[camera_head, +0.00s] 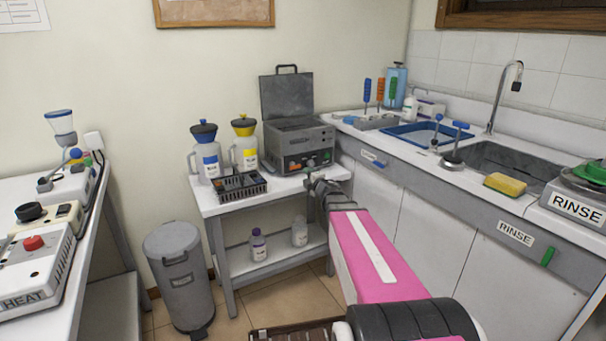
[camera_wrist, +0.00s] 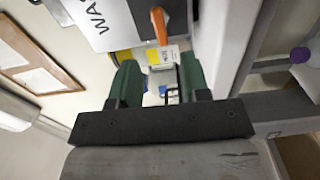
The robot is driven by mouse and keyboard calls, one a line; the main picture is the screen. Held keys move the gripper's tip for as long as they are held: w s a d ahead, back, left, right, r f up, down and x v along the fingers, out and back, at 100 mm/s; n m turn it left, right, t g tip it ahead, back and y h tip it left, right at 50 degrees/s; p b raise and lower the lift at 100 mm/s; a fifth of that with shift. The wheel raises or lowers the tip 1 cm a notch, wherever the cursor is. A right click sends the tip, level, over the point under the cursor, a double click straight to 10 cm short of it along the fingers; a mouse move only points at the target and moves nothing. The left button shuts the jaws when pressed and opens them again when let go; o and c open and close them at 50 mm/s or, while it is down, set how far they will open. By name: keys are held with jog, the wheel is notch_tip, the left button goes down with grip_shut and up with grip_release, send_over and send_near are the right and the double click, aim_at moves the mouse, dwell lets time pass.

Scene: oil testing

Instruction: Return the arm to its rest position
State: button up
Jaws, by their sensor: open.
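My pink and white arm (camera_head: 375,255) reaches from the bottom right toward the small white table (camera_head: 285,192). My gripper (camera_head: 318,183) is at its far end, by the table's front right edge, just in front of the grey machine (camera_head: 302,146) with its lid raised. In the wrist view my gripper (camera_wrist: 157,75) has its two dark green fingers apart. The machine's front (camera_wrist: 105,20), with partly visible lettering and an orange knob (camera_wrist: 158,25), lies beyond the fingertips. A small white label shows between the fingers; I cannot tell whether anything touches them.
Blue-topped (camera_head: 206,152) and yellow-topped (camera_head: 244,145) jugs and a dark rack (camera_head: 239,186) stand on the table. A grey bin (camera_head: 180,270) is left of it. A sink counter (camera_head: 455,175) runs along the right, and a bench (camera_head: 78,225) holds devices at left.

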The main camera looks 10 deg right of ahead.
jog(key=shift+s+d, duration=0.1)
jog(key=shift+s, duration=0.15)
jog(key=s+d+f+m+g+h, duration=0.4)
jog(key=s+f+m+g+h, duration=0.6)
jog(key=m, duration=0.6)
jog(key=s+a+f+m+g+y, duration=0.2)
jog(key=s+a+f+g, duration=0.1)
jog(key=s, duration=0.5)
jog(key=s+a+f+m+g+y, duration=0.2)
jog(key=s+f, duration=0.4)
jog(key=s, duration=0.3)
jog(key=a+m+g, duration=0.1)
jog(key=a+g, duration=0.1)
jog(key=shift+s+a, duration=0.3)
jog(key=shift+a, duration=0.1)
